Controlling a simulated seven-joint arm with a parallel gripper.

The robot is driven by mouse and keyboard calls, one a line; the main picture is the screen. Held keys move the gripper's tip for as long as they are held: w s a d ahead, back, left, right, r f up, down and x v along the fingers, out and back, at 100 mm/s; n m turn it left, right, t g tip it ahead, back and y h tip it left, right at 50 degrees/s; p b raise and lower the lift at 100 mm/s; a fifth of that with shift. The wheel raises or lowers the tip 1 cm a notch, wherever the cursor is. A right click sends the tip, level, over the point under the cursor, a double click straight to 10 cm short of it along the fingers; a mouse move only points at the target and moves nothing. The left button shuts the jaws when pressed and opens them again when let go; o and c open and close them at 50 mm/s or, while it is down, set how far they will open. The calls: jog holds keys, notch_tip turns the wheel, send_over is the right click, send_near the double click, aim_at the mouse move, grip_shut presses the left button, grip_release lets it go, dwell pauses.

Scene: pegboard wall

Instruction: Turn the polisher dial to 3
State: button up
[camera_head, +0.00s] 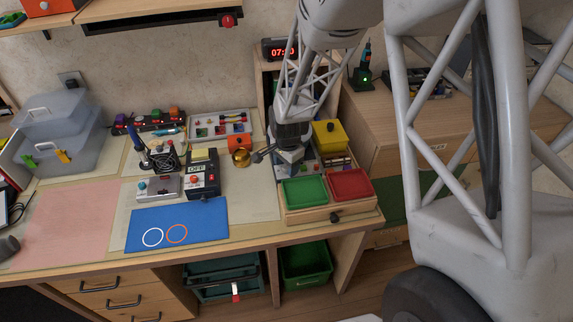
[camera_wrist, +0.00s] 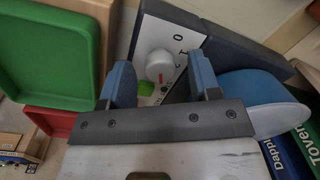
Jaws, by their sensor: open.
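The polisher's white dial (camera_wrist: 160,65) shows in the wrist view on a pale panel (camera_wrist: 163,28), with a red pointer mark on its face. Several small marks stand around the dial, but I cannot read them all. My gripper (camera_wrist: 161,78) is open, its two blue fingertips apart, with the dial between them in the picture. A gap to the dial seems to remain; its depth is hard to judge. In the head view my gripper (camera_head: 290,156) points down behind the green and red trays and hides most of the polisher. The dial is hidden there.
A green tray (camera_head: 304,192) and a red tray (camera_head: 350,184) lie just in front of my gripper. A yellow bin (camera_head: 329,134) stands to its right, a brass-coloured round part (camera_head: 241,157) to its left. A green button (camera_wrist: 146,88) sits near the dial.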

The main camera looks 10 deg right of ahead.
aim_at(287, 167)
jog(key=shift+s+r, duration=0.1)
jog(key=shift+r, duration=3.7)
jog(key=shift+d, duration=0.1)
jog(key=shift+s+r, duration=0.25)
jog(key=shift+r, duration=0.2)
jog(key=s+d+r+n+t, duration=0.1)
jog(key=s+r+n, duration=0.2)
jog(key=s+r, duration=0.35)
jog(key=s+d+r+n, duration=0.2)
jog(key=s+r+n, duration=0.1)
jog(key=s+r, duration=0.4)
jog(key=s+d+r+n, duration=0.1)
jog(key=s+r+n, duration=0.1)
jog(key=s, duration=0.5)
jog(key=s+d+r+n+t, duration=0.1)
jog(key=s+r+n, duration=0.2)
jog(key=s+r, duration=0.2)
jog(key=s, duration=0.3)
jog(key=shift+s+r+n, duration=0.15)
jog(key=shift+r+n, duration=0.1)
jog(key=shift+n, duration=0.05)
